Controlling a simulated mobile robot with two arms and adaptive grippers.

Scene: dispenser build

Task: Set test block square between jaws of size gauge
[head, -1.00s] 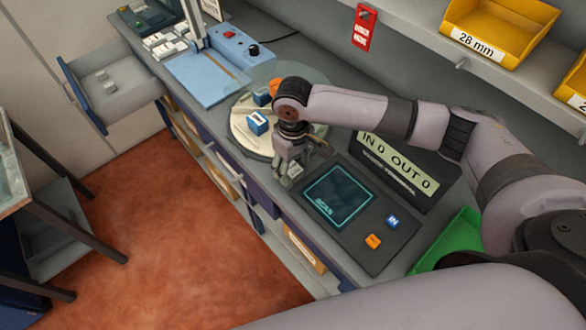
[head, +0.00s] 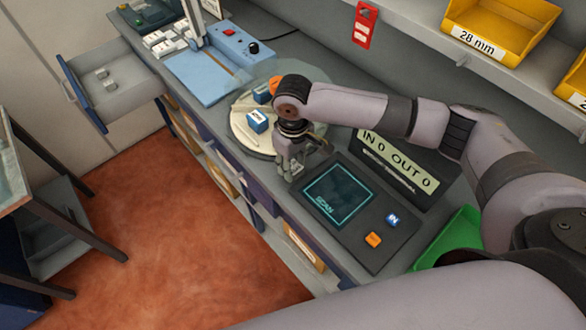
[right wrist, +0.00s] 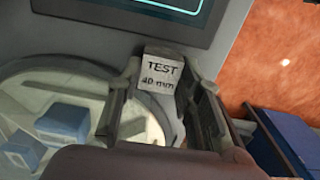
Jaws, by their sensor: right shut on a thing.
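The test block (right wrist: 162,70) is a small pale grey block marked "TEST 40 mm", seen in the right wrist view. My right gripper (right wrist: 162,80) is shut on it, with one finger on each side and the printed face toward the camera. In the head view my right gripper (head: 291,168) points down between the round turntable and the scan pad; the block is too small to make out there. My left gripper is not in view.
The round cream turntable (head: 240,125) carries a blue box (head: 257,122) and an orange one. The scan pad (head: 338,196) lies to the right, before the IN/OUT display (head: 398,160). A blue machine (head: 200,77) stands at the back left. An open drawer (head: 118,98) juts out left.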

